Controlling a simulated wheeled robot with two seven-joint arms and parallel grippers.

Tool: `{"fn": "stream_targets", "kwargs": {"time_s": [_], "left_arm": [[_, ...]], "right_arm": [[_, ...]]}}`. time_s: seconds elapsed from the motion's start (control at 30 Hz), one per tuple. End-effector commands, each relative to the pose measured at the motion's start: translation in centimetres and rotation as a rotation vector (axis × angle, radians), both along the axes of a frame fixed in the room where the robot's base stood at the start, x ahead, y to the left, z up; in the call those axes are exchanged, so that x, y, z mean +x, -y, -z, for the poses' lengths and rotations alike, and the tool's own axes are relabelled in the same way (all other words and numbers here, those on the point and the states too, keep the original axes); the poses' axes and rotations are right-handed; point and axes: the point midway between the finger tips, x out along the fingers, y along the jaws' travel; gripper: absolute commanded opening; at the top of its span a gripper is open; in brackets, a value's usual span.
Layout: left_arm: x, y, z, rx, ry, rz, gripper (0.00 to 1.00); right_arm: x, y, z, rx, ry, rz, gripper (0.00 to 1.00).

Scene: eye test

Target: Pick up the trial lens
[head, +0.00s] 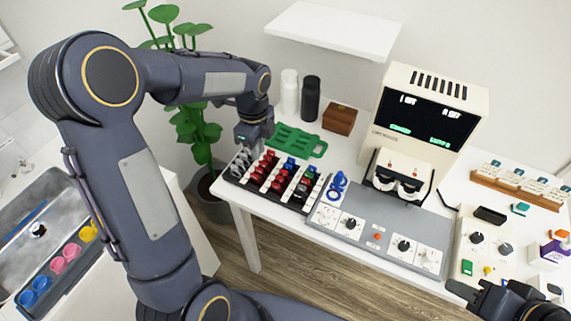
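The trial lenses stand in rows in a dark lens tray (234,181) near the table's left front edge. Grey lenses (240,163) fill the left row, with red lenses (267,165) and blue lenses (290,164) further right. A few green-topped ones are at the right end. My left gripper (247,155) points down at the back left end of the tray, right by the grey lenses. Its fingers are small and partly hidden, so I cannot tell whether it touches or holds a lens. My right gripper (462,292) is at the lower right, low near the table's front edge, far from the tray.
A green tray (297,140) lies behind the lens tray, with a brown box (339,119) and two bottles (310,98) further back. A blue stand (337,186), a grey control panel (378,228) and a vision tester (431,108) stand to the right.

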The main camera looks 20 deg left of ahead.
Motion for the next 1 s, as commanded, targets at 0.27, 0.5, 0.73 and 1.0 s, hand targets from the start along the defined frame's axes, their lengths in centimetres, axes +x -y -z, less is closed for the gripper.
{"fn": "stream_targets", "kwargs": {"time_s": [0.27,0.5,0.73,1.0], "left_arm": [[0.1,-0.2,2.9,0.004,-0.010,0.023,0.14],[0.1,-0.7,6.3,0.004,-0.012,0.022,0.14],[0.2,-0.7,8.0,0.003,-0.006,0.021,0.14],[0.2,-0.7,8.0,0.003,-0.005,0.020,0.02]], "right_arm": [[0.0,0.0,-0.2,0.000,0.000,0.000,0.36],[0.0,0.0,-1.0,0.000,0.000,0.000,0.36],[0.0,0.0,-1.0,0.000,0.000,0.000,0.36],[0.0,0.0,-1.0,0.000,0.000,0.000,0.36]]}}
